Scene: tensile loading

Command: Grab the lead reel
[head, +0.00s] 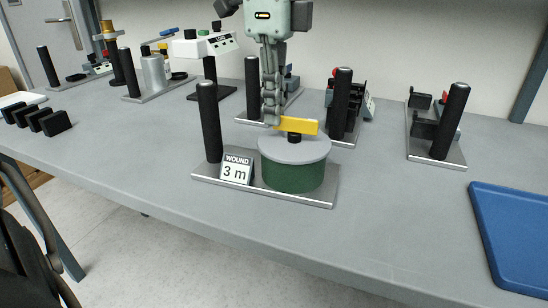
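The lead reel (293,175) is a dark green drum with a light grey disc on top, standing upright on a metal base plate (215,178). A black hub and a flat yellow bar (298,126) sit above the disc. A sign (237,170) reading "WOUND 3 m" stands to its left. My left gripper (271,120) points down from the top, with its fingertips by the left end of the yellow bar. The fingers overlap in this view, so their opening and any contact with the bar cannot be told. My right gripper is not in view.
A black post (209,122) rises from the same plate, left of the reel. Several other stations with black posts stand behind. A blue tray (516,235) lies at the right. Black blocks (55,122) sit at the left. The table front is clear.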

